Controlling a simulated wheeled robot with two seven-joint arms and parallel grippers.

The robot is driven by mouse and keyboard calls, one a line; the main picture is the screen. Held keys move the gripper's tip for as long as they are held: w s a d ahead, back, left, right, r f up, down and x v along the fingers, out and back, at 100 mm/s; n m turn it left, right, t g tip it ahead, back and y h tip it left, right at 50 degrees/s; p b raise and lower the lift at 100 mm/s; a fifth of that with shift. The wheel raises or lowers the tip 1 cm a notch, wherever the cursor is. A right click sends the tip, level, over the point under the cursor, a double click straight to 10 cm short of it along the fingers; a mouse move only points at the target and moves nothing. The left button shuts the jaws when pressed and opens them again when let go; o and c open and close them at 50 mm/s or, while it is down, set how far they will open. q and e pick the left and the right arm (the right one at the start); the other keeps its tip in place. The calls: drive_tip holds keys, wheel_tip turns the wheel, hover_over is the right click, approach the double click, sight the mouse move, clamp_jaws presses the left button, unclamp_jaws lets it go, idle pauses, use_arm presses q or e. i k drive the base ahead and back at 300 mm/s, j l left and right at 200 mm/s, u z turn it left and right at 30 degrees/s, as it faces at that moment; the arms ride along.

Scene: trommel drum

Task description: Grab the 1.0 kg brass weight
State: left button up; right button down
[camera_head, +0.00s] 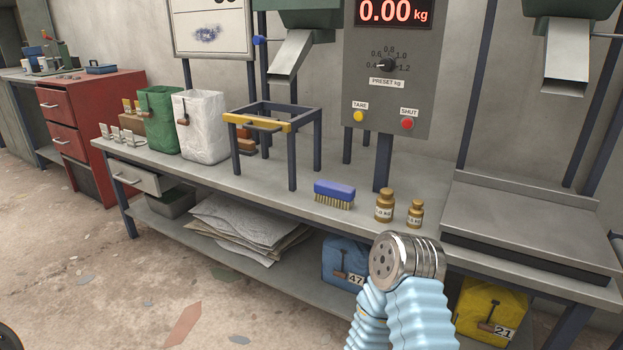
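Two brass weights stand upright side by side on the bench top, right of the blue brush. The larger brass weight (384,207) is on the left; its pale label is small and seems to end in ".0 kg". The smaller brass weight (415,214) stands just right of it, and its label is too small to read surely. Nothing touches either weight. A metal joint of my arm with light blue sleeves rises from the bottom edge, in front of and below the weights. No gripper fingers of mine show in this view.
The blue brush (334,194) lies left of the weights. A dark frame stand with a yellow bar (257,122) stands farther left. A grey control post (384,160) rises behind the weights. A raised grey platform (530,228) is to their right. The bench front edge is clear there.

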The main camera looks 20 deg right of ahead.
sight(384, 202)
drive_tip(key=i+j+z, duration=0.15)
drive_tip(key=j, duration=0.15)
drive_tip(key=i+j+z, duration=0.2)
drive_tip(key=j, duration=0.15)
drive_tip(key=k+z, duration=0.1)
drive_tip(key=z, duration=1.2)
